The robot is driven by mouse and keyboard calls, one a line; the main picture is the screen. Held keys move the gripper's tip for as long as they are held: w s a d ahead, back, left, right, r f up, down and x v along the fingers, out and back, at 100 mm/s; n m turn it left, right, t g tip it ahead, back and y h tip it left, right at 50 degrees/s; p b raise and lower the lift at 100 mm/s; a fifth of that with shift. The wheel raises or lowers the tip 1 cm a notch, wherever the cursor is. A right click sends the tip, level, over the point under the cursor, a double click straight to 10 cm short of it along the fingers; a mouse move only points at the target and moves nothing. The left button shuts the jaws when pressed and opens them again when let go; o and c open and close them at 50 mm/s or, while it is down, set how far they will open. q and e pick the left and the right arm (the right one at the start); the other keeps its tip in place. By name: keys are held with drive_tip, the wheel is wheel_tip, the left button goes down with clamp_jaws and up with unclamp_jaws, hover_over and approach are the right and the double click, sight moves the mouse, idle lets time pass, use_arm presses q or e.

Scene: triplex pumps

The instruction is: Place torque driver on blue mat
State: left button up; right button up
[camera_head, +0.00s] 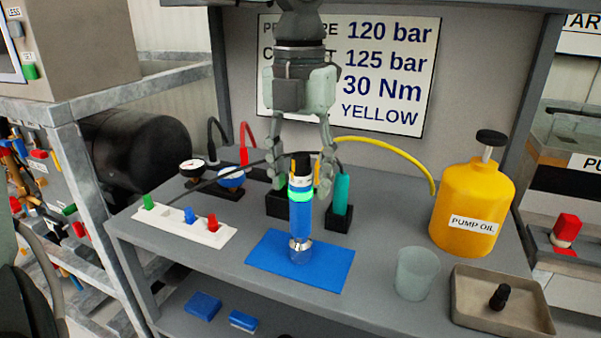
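The torque driver (301,215) is blue with a glowing green ring, a yellow band and a black top. It stands upright with its silver tip on the blue mat (331,270), near the middle of the workbench. My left gripper (302,184) comes down from above, and its fingers are spread to either side of the driver's upper part. Small gaps seem to show between fingers and driver, so it looks open. Whether a finger touches the driver is hard to tell. My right gripper is not in view.
A white tray (178,229) with coloured pieces lies left of the mat. A teal-handled tool (341,194) stands in a black holder behind it. A clear cup (416,273), a yellow pump oil can (472,207) and a shallow tray (475,312) are to the right. Gauges and hoses lie back left.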

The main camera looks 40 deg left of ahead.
use_arm(q)
drive_tip(key=shift+a+r, duration=0.1)
drive_tip(key=shift+r, duration=5.9)
